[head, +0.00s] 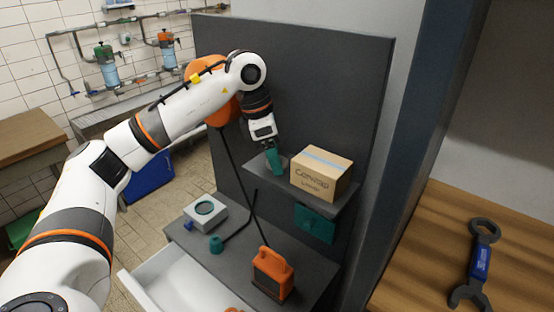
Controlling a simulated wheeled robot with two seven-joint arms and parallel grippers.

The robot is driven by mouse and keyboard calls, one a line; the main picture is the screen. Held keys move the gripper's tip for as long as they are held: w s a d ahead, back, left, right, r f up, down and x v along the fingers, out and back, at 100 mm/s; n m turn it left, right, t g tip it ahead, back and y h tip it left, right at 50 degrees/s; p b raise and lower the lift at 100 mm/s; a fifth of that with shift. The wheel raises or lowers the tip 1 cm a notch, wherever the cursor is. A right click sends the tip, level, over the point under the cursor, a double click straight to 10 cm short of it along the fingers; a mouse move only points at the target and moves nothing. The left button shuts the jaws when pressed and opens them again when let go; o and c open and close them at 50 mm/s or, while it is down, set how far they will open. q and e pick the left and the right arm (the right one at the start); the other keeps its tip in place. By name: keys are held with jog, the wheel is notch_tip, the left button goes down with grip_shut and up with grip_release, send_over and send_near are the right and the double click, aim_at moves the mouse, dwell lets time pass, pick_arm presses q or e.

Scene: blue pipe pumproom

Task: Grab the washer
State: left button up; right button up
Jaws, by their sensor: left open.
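No thing in the head view is plainly a washer; I cannot tell which one is meant. A grey block with a dark round ring on top (204,211) sits on the lower grey surface. A small teal round piece (216,244) lies just in front of it. My left gripper (270,143) is open and points down over the left end of the small grey shelf. A teal upright object (275,162) stands right beneath it; the fingertips are too small to tell whether they touch it. My right gripper is not in view.
A cardboard box (321,173) stands on the shelf, right of the gripper. An orange can (272,274) stands on the lower surface, above an open white drawer (180,288). An orange device (207,76) shows behind my left arm. A blue-handled wrench (480,262) lies on wood at right.

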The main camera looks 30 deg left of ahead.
pick_arm(q)
jog(key=shift+r, duration=0.1)
jog(key=c, duration=1.1)
